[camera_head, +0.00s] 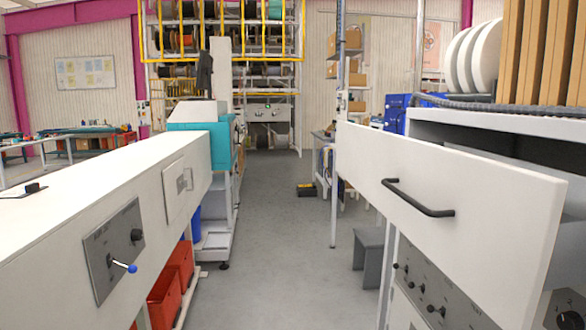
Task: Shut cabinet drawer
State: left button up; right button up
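A white drawer front (445,205) with a dark bar handle (417,198) is on the right side of the camera_head view. The drawer stands pulled out from the white cabinet (500,125) behind it, with its front facing the aisle. How far it is open is hard to tell from this angle. Neither of my grippers is in view, and nothing touches the handle.
A long white bench (110,170) with a control panel and a blue-tipped lever (124,266) lines the left side. Orange bins (170,282) sit under it. A grey stool (369,256) stands beyond the drawer. The grey aisle floor (280,230) between is clear.

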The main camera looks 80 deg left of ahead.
aim_at(507, 231)
jog(key=u, duration=2.15)
